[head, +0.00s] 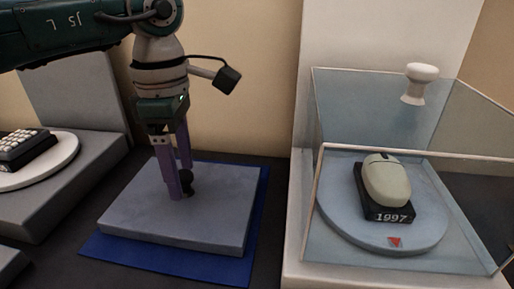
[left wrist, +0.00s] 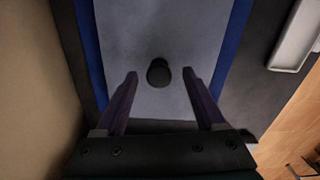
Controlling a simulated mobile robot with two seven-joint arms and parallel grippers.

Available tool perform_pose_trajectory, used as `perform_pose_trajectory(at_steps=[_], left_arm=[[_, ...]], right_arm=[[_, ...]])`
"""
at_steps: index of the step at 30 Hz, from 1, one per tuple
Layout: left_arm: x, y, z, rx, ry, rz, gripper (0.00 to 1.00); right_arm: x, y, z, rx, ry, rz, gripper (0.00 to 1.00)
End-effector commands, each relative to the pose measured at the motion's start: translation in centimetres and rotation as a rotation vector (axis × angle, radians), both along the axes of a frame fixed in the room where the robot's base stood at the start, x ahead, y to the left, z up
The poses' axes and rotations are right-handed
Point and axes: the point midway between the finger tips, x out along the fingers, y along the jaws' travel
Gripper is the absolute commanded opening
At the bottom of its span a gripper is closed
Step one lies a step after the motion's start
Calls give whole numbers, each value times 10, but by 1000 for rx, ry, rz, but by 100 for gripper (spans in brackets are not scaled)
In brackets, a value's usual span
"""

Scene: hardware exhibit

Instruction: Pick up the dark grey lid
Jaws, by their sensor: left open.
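The dark grey lid (head: 220,216) is a flat square slab with a black knob (head: 187,183) near its middle. It lies flat on a blue base (head: 160,264). In the left wrist view the lid (left wrist: 150,30) fills the upper middle, and its round knob (left wrist: 158,72) shows between the fingertips. My left gripper (head: 180,185) points down over the lid with its purple fingers apart, close around the knob. In the left wrist view the gripper (left wrist: 159,77) is open, with a gap on each side of the knob. My right gripper is not in view.
At right, a glass case (head: 412,170) holds a beige computer mouse (head: 386,181) on a black "1997" stand. A white knobbed handle (head: 415,85) shows at its upper part. At left, a keyboard piece (head: 25,148) sits on a white disc on a grey plinth (head: 75,175).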

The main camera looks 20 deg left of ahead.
Motion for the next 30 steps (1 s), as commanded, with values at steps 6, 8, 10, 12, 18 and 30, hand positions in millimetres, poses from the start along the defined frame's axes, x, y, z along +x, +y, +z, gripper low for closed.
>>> perform_pose_trajectory(at_steps=[6,8,10,12,18,30], left_arm=[[1,0,-17,-1,-3,0,72],[1,0,-16,-1,-3,0,72],[1,0,-16,-1,-3,0,72],[1,0,-16,-1,-3,0,67],[1,0,-16,-1,-3,0,45],[1,0,-16,0,-2,1,0]], right_arm=[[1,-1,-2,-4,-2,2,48],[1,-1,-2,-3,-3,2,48],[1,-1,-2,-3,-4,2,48],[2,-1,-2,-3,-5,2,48],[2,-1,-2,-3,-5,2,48],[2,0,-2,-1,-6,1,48]])
